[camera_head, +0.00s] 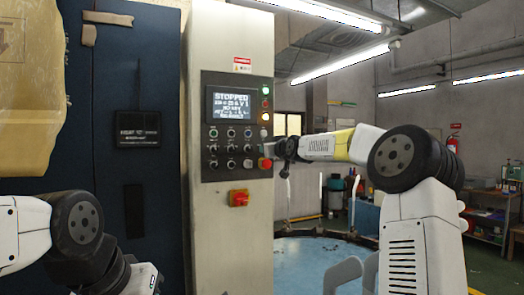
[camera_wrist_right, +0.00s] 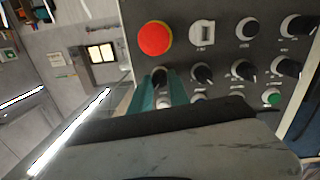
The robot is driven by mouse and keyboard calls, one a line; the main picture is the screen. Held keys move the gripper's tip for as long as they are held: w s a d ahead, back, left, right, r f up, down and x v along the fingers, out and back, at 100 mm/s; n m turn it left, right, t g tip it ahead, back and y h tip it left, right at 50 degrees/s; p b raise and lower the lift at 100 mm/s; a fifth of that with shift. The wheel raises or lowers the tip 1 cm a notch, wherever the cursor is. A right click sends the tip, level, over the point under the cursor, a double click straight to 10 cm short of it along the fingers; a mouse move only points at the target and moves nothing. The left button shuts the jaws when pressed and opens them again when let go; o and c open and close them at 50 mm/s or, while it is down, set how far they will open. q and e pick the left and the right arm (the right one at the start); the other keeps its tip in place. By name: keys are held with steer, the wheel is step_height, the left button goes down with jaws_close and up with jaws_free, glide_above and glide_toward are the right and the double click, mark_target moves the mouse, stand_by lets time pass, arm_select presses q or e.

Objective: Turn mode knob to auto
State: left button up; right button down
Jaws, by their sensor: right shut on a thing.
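The control panel (camera_head: 205,140) is on the front of a beige cabinet. It has a lit screen (camera_head: 231,104) reading "STOPPED" and rows of dark knobs and buttons below. My right gripper (camera_head: 265,152) reaches the panel's lower right part. In the right wrist view, the teal fingers of my right gripper (camera_wrist_right: 160,93) are shut on a black knob (camera_wrist_right: 160,75), the end one in its row. More black knobs (camera_wrist_right: 202,73) sit beside it. The labels are too small to read, so I cannot tell which is the mode knob. My left gripper is out of view.
A red emergency button (camera_wrist_right: 154,38) and a white switch (camera_wrist_right: 202,33) are close to the gripped knob. Dark blue doors (camera_head: 165,200) stand left of the cabinet.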

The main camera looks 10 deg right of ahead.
steer(key=shift+f+m, duration=0.1)
steer(key=shift+m, duration=0.5)
steer(key=c, duration=1.3)
jaws_free()
steer(key=shift+o, duration=0.2)
steer(key=v, duration=0.7)
steer(key=shift+s+d, duration=0.2)
steer(key=shift+s, duration=0.15)
steer(key=shift+a, duration=0.1)
